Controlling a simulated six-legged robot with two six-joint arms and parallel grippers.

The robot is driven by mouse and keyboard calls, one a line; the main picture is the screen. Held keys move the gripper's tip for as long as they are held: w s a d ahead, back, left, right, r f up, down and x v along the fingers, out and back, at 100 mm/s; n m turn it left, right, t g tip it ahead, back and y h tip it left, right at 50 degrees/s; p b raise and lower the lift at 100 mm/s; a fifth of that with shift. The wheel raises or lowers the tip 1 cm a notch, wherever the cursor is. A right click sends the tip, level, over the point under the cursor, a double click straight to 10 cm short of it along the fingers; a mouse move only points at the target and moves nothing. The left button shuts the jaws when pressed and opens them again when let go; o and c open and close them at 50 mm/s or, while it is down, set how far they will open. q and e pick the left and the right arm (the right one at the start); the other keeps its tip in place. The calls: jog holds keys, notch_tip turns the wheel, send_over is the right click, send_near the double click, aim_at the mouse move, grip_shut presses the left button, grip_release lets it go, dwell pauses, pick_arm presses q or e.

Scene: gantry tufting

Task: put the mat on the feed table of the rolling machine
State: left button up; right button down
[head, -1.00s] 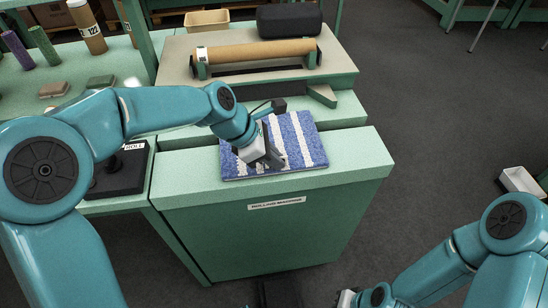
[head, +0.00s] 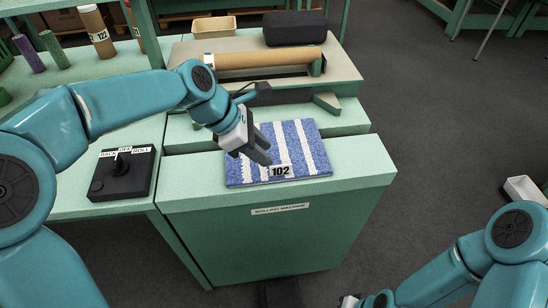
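The mat (head: 310,150), blue with white stripes and a tag reading 102, lies flat on the pale green feed table (head: 362,178) of the rolling machine, whose front label reads ROLLING MACHINE. My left gripper (head: 266,152) is over the mat's left part, just behind the tag. Its dark fingers look parted with nothing between them, and they hide a little of the mat. My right gripper (head: 348,301) shows only in part at the bottom edge; its fingers cannot be made out.
A brown roller (head: 265,60) spans the machine behind the mat. A black control box (head: 122,172) marked BACK, OFF, ROLL stands left of the feed table. A black case (head: 295,28) and a tan tray (head: 214,27) are at the back. Dark floor is open at the right.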

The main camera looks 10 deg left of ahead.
pick_arm(q)
jog(key=v, duration=0.4)
jog(key=shift+s+a+r, duration=0.1)
jog(key=shift+a+r, duration=0.1)
jog(key=shift+r, duration=0.1)
jog(key=shift+s, duration=0.1)
